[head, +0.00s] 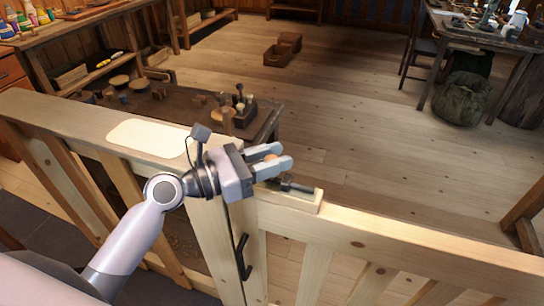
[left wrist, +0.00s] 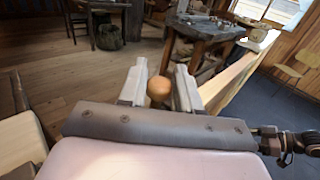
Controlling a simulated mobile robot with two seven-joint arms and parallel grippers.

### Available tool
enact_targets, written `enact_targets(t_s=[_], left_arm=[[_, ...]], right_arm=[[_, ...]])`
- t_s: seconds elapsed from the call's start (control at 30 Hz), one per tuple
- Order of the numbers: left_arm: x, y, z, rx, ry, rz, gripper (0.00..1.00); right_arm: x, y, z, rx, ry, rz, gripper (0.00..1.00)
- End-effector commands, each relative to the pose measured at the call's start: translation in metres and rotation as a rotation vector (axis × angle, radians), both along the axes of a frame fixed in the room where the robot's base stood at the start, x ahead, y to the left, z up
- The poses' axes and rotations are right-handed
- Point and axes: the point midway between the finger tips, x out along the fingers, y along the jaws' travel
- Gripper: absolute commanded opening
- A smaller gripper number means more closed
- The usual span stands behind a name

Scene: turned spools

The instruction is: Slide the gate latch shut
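The wooden gate (head: 330,226) has a black pull handle (head: 242,257) near its left end. On top of its end sits a pale wooden block with a dark metal latch (head: 297,187). My left gripper (head: 279,157) is over the latch, partly covering it. A sliver of orange knob also shows between the fingers in the head view. How far the bolt reaches is hidden by the gripper. My right gripper is not in view.
A fixed wooden fence with a broad top rail (head: 60,112) stands left of the gate. A low table (head: 180,108) with turned pieces is behind it. A workbench (head: 470,35) stands at the back right. The plank floor beyond the gate is mostly clear.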

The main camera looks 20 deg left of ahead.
Motion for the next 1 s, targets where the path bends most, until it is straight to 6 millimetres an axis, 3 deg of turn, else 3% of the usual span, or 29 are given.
enact_targets(t_s=[0.4, 0.7, 0.73, 0.8, 1.0], left_arm=[[0.002, 0.048, 0.000, 0.003, -0.004, 0.003, 0.00], [0.003, 0.052, 0.003, 0.000, -0.009, 0.008, 0.00], [0.003, 0.052, 0.003, 0.001, -0.010, 0.008, 0.32], [0.003, 0.052, 0.003, 0.001, -0.010, 0.008, 0.48], [0.002, 0.050, 0.002, 0.001, -0.006, 0.004, 0.48]], right_arm=[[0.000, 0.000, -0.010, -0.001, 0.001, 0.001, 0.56], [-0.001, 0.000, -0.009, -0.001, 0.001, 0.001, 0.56], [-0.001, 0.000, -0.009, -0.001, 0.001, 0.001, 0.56], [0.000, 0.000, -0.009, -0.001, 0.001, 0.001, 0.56], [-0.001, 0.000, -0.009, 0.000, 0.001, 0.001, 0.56]])
